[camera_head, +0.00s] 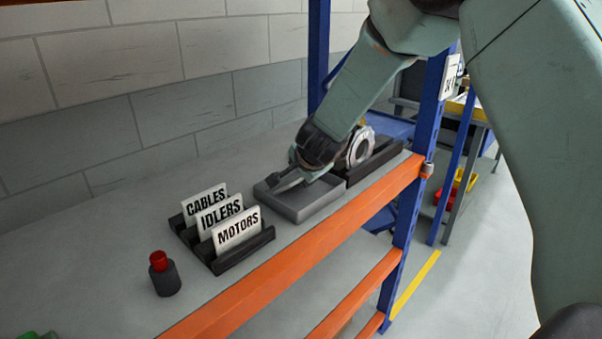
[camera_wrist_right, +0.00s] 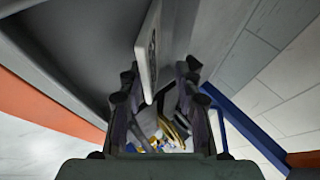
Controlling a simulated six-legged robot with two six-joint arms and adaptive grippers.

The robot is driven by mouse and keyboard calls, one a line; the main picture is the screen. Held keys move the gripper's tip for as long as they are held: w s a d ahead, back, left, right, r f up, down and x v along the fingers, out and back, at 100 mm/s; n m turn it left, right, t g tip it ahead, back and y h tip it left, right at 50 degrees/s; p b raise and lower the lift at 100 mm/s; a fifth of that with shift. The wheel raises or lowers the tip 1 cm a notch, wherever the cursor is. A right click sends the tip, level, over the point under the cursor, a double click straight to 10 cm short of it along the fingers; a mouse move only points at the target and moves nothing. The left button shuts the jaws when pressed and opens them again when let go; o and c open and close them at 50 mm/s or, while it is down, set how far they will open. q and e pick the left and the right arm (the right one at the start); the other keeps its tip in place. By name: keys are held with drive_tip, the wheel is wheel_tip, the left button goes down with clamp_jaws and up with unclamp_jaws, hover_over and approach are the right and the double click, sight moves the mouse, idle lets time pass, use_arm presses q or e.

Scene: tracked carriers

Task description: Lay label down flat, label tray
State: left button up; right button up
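The grey label tray (camera_head: 304,211) lies on the shelf in the head view. My right gripper (camera_head: 288,181) reaches down over its far left side. In the right wrist view my right gripper (camera_wrist_right: 158,82) is open. I cannot make out this label in the head view. My left gripper is not in view.
A dark rack (camera_head: 246,254) left of the tray holds upright cards reading CABLES, IDLERS (camera_head: 220,214) and MOTORS. A red-topped dark bottle (camera_head: 164,274) stands nearer. A second tray (camera_head: 382,156) with a metal ring part (camera_head: 358,147) adjoins at right. An orange beam (camera_head: 300,258) edges the shelf.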

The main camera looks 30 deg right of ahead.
drive_tip(key=shift+s+r, duration=0.1)
drive_tip(key=shift+s+a+r, duration=0.1)
drive_tip(key=shift+s+r, duration=0.1)
drive_tip(key=v, duration=1.1)
drive_tip(key=shift+s+r, duration=0.15)
